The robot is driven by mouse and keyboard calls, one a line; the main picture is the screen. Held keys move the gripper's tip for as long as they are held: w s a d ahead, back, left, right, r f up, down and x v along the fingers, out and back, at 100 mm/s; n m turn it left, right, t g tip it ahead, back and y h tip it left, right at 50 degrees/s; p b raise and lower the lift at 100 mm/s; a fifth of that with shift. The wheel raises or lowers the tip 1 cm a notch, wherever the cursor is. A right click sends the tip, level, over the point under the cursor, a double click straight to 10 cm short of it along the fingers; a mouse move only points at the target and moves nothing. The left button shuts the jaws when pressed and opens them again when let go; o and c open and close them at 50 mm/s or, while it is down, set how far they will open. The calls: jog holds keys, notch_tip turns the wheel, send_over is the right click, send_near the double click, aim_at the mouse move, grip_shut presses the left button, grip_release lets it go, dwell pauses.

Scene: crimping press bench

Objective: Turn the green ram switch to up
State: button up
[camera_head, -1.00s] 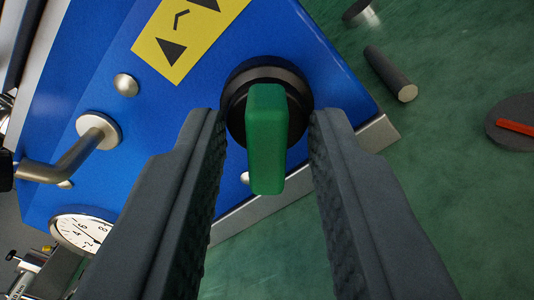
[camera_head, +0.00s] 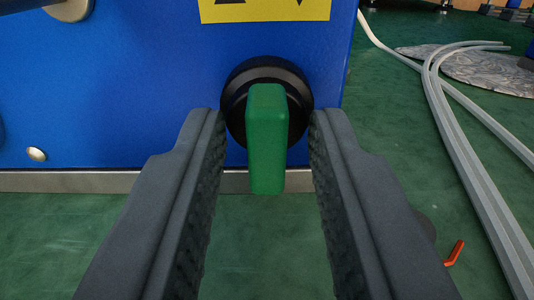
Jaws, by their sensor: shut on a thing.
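The green ram switch (camera_head: 267,140) is a green bar handle on a round black collar (camera_head: 236,90), mounted on a blue panel (camera_head: 130,95). The bar is upright in the picture, square to the panel's level lower edge. My gripper (camera_head: 267,120) has one finger on each side of the switch and is shut on it, with its fingertips at the sides of the collar. A gap shows between the nearer part of the bar and the fingers. A yellow label (camera_head: 265,10) above the switch is cut off by the top edge, so its marks are mostly hidden.
A silver strip (camera_head: 80,181) runs along the panel's foot. A metal knob (camera_head: 70,8) and a round stud (camera_head: 37,154) are on the panel at left. Grey rails (camera_head: 465,150) and a small red piece (camera_head: 455,252) lie on the green surface at right.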

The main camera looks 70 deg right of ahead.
dwell(0.4)
jog(key=o, duration=0.6)
jog(key=shift+o, duration=0.2)
jog(key=v, duration=1.7)
jog(key=shift+a, duration=0.25)
